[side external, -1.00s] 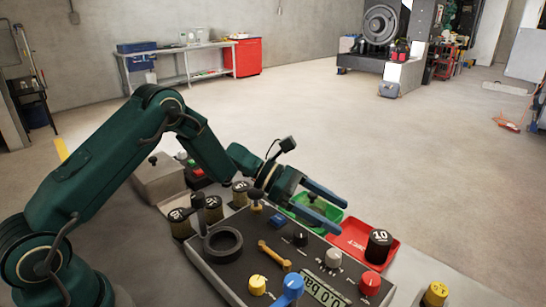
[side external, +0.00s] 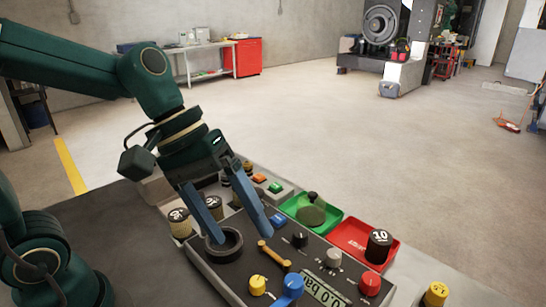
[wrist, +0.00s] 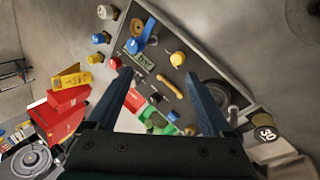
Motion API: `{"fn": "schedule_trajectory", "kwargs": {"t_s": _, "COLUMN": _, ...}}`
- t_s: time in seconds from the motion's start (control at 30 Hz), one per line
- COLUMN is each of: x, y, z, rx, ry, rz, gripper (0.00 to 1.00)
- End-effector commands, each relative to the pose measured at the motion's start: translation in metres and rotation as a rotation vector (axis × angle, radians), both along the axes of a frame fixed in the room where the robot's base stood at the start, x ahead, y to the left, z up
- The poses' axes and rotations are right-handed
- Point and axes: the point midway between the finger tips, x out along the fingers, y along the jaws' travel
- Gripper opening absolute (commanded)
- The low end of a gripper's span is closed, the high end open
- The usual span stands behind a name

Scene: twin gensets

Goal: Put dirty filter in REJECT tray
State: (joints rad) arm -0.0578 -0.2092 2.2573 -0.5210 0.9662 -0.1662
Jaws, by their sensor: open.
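My gripper (side external: 245,238) is open and empty, pointing down over the control panel; it also shows in the wrist view (wrist: 158,76). In the side view its left finger overlaps the black ring (side external: 237,240), and its right finger is near the yellow wrench (side external: 270,252). I cannot tell whether either finger touches. The red REJECT tray (side external: 345,235) is right of the gripper, with a black cylinder marked 10 (side external: 379,246) at its right side. The green tray (side external: 296,205) beside it holds a dull green round piece (side external: 311,215). I cannot tell for sure which thing is the dirty filter.
The panel carries a yellow knob (side external: 258,285), a blue knob (side external: 291,288), a red knob (side external: 370,284), a grey knob (side external: 333,258) and a display (side external: 325,292). Dark cylinders (side external: 180,222) stand behind its left side. Open floor lies beyond the trays.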

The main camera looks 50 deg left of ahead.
Motion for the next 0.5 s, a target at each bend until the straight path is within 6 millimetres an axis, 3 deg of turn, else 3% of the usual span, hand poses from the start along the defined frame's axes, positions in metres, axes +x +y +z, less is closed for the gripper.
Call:
{"fn": "schedule_trajectory", "kwargs": {"t_s": 0.2, "x": -0.039, "y": 0.039, "z": -0.001, "rx": 0.329, "ry": -0.239, "rz": -0.231, "gripper": 0.85}}
{"fn": "schedule_trajectory", "kwargs": {"t_s": 0.5, "x": -0.054, "y": 0.069, "z": -0.003, "rx": 0.559, "ry": -0.371, "rz": -0.363, "gripper": 0.85}}
